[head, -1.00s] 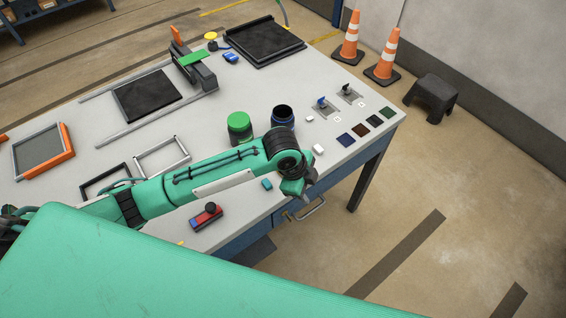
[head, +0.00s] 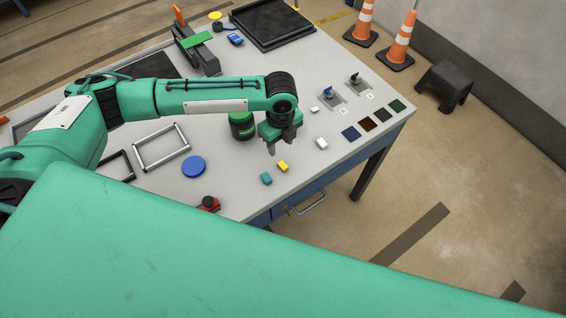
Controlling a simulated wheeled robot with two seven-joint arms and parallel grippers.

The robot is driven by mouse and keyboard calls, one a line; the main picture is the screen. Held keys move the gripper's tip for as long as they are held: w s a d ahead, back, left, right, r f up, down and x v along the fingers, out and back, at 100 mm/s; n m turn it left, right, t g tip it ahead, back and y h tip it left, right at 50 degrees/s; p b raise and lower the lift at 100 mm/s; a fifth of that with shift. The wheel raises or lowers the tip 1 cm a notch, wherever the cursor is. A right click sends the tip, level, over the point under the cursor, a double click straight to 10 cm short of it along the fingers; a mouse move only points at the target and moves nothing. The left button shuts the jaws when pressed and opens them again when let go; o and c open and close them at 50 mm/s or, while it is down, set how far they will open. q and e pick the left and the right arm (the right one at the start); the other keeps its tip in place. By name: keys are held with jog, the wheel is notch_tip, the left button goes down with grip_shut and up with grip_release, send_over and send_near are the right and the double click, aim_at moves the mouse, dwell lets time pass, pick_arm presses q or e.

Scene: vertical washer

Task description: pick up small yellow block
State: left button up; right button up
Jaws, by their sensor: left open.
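The small yellow block (head: 283,166) lies on the light grey table top (head: 232,190) near its front edge. A teal block (head: 266,178) lies just to its lower left, close beside it. My left gripper (head: 283,147) points down above and just behind the yellow block, open and empty, with its fingers apart from it. My right gripper does not show.
A white block (head: 321,143) lies to the right. A green-lidded jar (head: 241,126) stands behind my left gripper. A blue disc (head: 193,166), a grey frame (head: 162,147) and a red item with a black knob (head: 208,203) lie left. Coloured squares (head: 367,124) mark the right end.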

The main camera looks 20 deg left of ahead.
aim_at(280, 162)
pick_arm(q)
notch_tip(280, 162, down, 4)
jog(key=shift+r, duration=0.2)
jog(key=shift+f+p, duration=0.45)
jog(key=shift+p, duration=0.2)
notch_tip(280, 162, down, 4)
jog(key=shift+s+r+p, duration=0.1)
jog(key=shift+r+p, duration=0.15)
jog(key=shift+p, duration=0.55)
jog(key=shift+f, duration=0.55)
grip_shut()
